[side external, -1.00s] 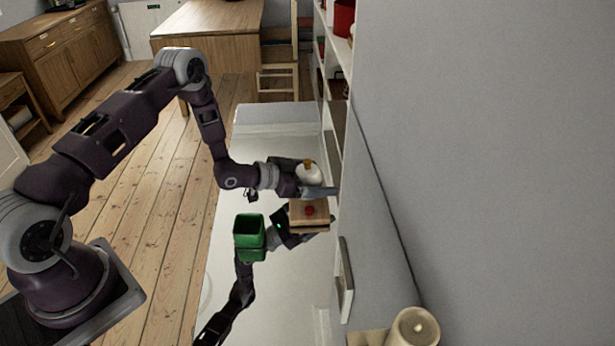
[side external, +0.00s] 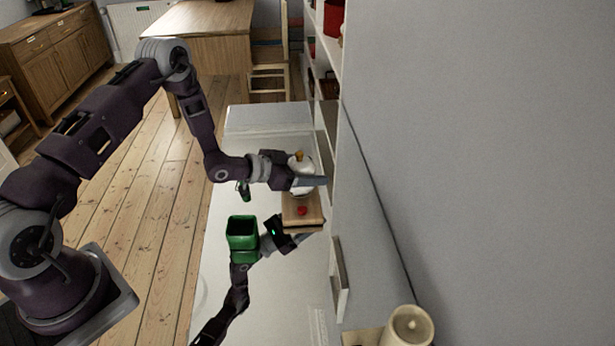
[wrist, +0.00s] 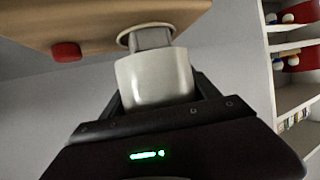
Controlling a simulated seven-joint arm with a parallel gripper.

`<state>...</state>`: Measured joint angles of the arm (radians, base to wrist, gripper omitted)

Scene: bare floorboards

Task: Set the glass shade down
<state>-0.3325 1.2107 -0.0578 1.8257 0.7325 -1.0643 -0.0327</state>
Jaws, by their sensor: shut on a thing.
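A white glass shade (side external: 302,165) with an orange-brown top is at the end of my gripper (side external: 312,182) in the side view. My gripper is shut on it. In the wrist view the shade (wrist: 155,78) is a pale cup shape between the dark jaws. In the wrist view the board (wrist: 100,22) spans the top, with a round ring and a grey neck by the shade's rim. Whether shade and board touch cannot be told.
A green bin (side external: 242,228) stands left of the board on a glossy white surface (side external: 220,290), which seems to mirror my arm. A grey wall (side external: 480,130) and shelves (side external: 325,60) are close on the right. A cream cylinder (side external: 408,330) is at the bottom right.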

